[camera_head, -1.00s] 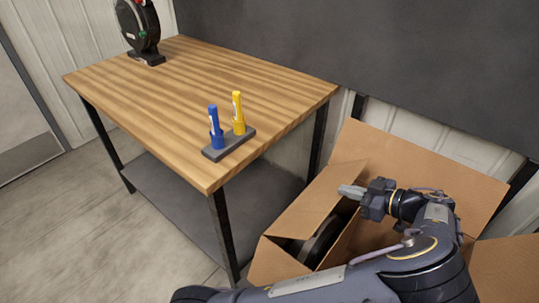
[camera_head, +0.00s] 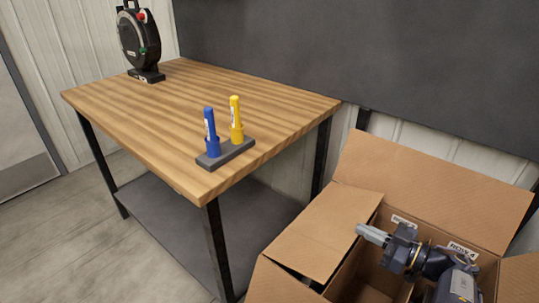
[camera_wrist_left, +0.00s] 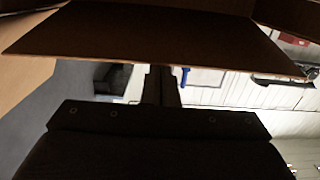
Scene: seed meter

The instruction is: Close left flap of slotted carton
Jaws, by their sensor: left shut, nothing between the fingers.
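The slotted carton (camera_head: 372,278) is open at the lower right of the head view. Its left flap (camera_head: 318,232) leans inward, nearly level, over the left part of the opening, with a dark gap at its near end. My left gripper (camera_head: 362,231) is shut and empty, its fingertips at or just past the flap's inner edge; I cannot tell if they touch. In the left wrist view, a brown cardboard panel (camera_wrist_left: 150,35) spans the top, above the shut fingers (camera_wrist_left: 162,85). My right gripper is not in view.
The carton's far flap (camera_head: 430,190) stands up and open, and its right flap (camera_head: 520,280) is folded outward. A wooden table (camera_head: 150,115) beside the carton bears a blue and a yellow marker in a grey holder (camera_head: 225,155) and a black device (camera_head: 138,42).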

